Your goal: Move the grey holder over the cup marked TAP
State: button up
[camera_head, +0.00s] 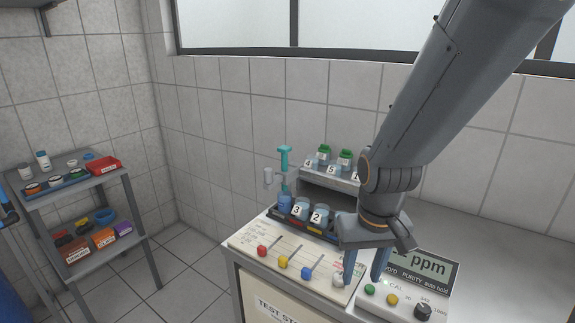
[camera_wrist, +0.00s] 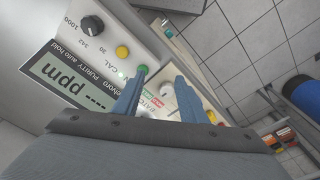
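A pale grey holder-like piece (camera_head: 268,178) sits on the left of a teal stand (camera_head: 285,158) at the back of the bench. A blue cup (camera_head: 285,201) stands below the stand, beside cups marked 3 (camera_head: 301,209) and 2 (camera_head: 319,213) in a dark rack. I cannot read TAP on any cup. My gripper (camera_head: 365,272) is open over the front of the bench, right of the stand and cups. The wrist view shows its two blue fingers (camera_wrist: 158,97) apart, with a pale knob (camera_wrist: 166,88) seen between them; contact cannot be told.
A white panel (camera_head: 240,244) with red, yellow and blue knobs lies in front of the cups. The purity meter (camera_head: 437,279) with buttons and a dial is at right. Green-capped bottles (camera_head: 324,152) stand on a raised shelf behind. A grey shelf unit (camera_head: 137,218) stands apart at left.

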jog(key=w+a+r, duration=0.3)
jog(key=w, duration=0.6)
notch_tip(320, 180, up, 12)
jog(key=m+t+h+b, duration=0.2)
jog(key=m+t+b, duration=0.1)
jog(key=m, duration=0.2)
send_over(268, 169)
jog(key=s+a, duration=0.1)
jog(key=s, duration=0.2)
jog(key=shift+n, duration=0.3)
jog(key=p+x, duration=0.1)
jog(key=x, duration=0.6)
jog(key=shift+w+a+f+p, duration=0.15)
jog(key=shift+w+f+p, duration=0.15)
jog(key=shift+p, duration=0.05)
jog(key=shift+c, duration=0.4)
grip_shut()
